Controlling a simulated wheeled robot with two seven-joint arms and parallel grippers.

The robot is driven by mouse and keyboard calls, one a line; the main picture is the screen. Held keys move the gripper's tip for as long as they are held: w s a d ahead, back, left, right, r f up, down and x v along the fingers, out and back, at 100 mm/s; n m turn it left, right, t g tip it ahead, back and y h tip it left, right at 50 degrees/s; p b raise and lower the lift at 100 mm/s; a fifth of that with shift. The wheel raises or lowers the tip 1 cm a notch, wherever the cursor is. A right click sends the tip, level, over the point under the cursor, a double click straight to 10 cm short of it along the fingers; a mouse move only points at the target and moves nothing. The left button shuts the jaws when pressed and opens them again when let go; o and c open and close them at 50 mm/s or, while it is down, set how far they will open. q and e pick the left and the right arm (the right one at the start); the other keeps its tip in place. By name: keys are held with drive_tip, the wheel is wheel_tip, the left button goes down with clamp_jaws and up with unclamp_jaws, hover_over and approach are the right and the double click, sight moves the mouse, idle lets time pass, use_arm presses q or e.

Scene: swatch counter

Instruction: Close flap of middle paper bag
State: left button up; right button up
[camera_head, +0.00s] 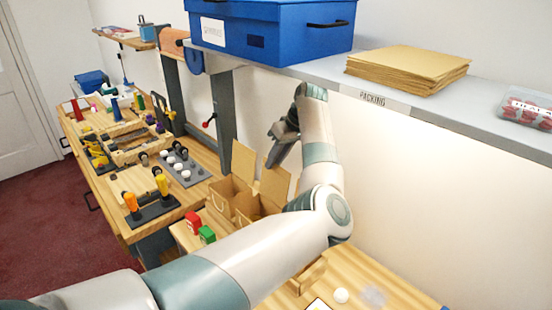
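Two brown paper bags show left of my arm on the light wooden table, each with its flap standing up. The left bag (222,196) has its flap (243,161) upright. The bag to its right (246,206), which seems to be the middle one, has its flap (272,184) upright, and my arm covers part of it. A tan edge (311,276) below my forearm may be a third bag; most of it is hidden. My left gripper (274,150) appears just above the second bag's flap, fingers pointing down and left; its finger gap is unclear. My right gripper is out of view.
A red block (193,223) and a green block (207,235) stand in front of the bags. A shelf (300,71) above holds a blue bin (270,30) and brown envelopes (408,70). A tool-covered workbench (188,200) stands left.

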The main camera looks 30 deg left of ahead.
use_arm(q)
clamp_jaws()
idle(1.3)
